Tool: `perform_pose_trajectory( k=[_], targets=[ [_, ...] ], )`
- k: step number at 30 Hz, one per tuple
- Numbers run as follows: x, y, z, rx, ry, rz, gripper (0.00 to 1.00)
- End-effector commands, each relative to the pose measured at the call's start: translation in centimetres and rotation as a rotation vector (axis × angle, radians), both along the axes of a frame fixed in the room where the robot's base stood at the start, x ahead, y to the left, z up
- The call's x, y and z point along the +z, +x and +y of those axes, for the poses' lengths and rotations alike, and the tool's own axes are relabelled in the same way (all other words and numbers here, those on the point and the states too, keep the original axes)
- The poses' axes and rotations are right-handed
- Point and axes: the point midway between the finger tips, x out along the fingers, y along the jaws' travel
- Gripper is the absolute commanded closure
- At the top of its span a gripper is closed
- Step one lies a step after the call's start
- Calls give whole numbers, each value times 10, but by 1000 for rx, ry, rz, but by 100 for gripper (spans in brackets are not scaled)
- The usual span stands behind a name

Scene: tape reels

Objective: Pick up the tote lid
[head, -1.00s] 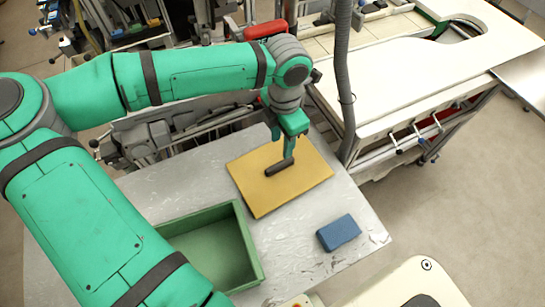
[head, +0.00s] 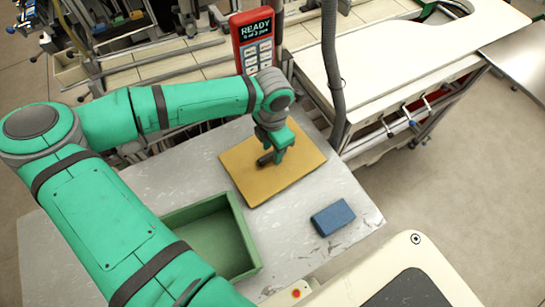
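The tote lid (head: 296,172) is a flat yellow-tan panel with a dark bar handle (head: 266,158) near its middle. It lies on the grey metal table (head: 340,190). The green open tote (head: 247,240) stands in front and to the left of it, partly hidden by my arm. My gripper (head: 271,157) is right at the handle, pointing down over the lid. The fingers are small and partly cover the handle, so I cannot tell whether they are closed on it.
A blue block (head: 333,217) lies on the table to the right. A red handheld device (head: 254,44) with a screen reading READY stands behind the table. A grey hose (head: 331,80) hangs near the table's back right corner. A white bench (head: 400,60) is beyond.

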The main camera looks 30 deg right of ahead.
Motion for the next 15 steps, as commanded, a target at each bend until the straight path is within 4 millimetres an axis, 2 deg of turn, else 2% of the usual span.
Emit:
perform_pose_trajectory(
  k=[6, 8, 11, 15],
  targets=[
    [-1, 0, 0, 0, 0, 0, 62],
    [-1, 0, 0, 0, 0, 0, 74],
    [0, 0, 0, 0, 0, 0, 98],
    [0, 0, 0, -1, 0, 0, 100]
  ],
)
